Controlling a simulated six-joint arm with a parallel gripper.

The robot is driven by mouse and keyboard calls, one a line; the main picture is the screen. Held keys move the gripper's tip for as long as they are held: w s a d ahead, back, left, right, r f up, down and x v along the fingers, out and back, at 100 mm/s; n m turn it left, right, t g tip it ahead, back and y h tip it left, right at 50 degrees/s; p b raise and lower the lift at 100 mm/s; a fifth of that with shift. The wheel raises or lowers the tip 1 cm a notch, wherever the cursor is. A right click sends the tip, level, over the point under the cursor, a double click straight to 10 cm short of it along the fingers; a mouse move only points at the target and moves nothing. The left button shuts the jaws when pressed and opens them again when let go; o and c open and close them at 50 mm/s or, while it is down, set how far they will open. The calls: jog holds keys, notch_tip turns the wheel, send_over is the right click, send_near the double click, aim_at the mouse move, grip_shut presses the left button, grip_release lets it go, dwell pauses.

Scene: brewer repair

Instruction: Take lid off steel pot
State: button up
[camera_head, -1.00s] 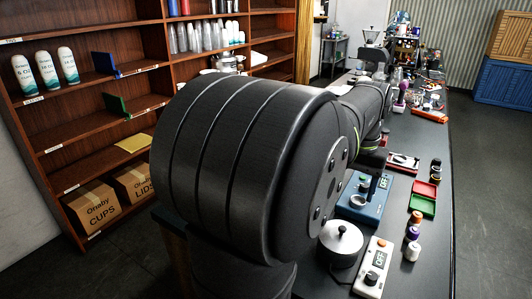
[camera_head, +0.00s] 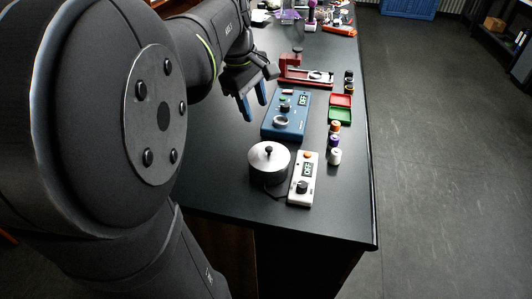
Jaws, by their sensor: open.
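The steel pot (camera_head: 268,172) stands upright on the near end of the black bench. Its flat metal lid (camera_head: 262,158) sits on top, with a small dark knob (camera_head: 268,150) in the middle. My gripper (camera_head: 256,104) is open and empty, with blue-lined fingers pointing down. It is above the bench, beyond the pot and slightly left of it in the picture, beside the blue device. It is apart from the lid.
A white device (camera_head: 303,178) reading OFF stands right of the pot. A blue device (camera_head: 286,116) lies beyond. Several small capped bottles (camera_head: 334,141), red and green trays (camera_head: 341,108) and a red tool (camera_head: 305,76) are farther right and back. The bench front is clear.

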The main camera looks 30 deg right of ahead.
jog(key=a+r+n+h, duration=0.1)
jog(key=a+n, duration=0.1)
jog(key=n, duration=0.6)
jog(key=n+h, duration=0.1)
jog(key=n, duration=0.4)
send_over(269, 148)
jog(key=a, duration=0.3)
jog(key=f, duration=0.7)
jog(key=w+f, duration=0.1)
jog(key=f, duration=0.2)
jog(key=shift+d+f, duration=0.1)
jog(key=shift+f, duration=0.05)
jog(key=shift+s+x, duration=0.2)
jog(key=shift+x, duration=1.15)
jog(key=shift+s+x, duration=0.15)
jog(key=shift+x, duration=1.2)
jog(key=shift+d, duration=0.15)
grip_shut()
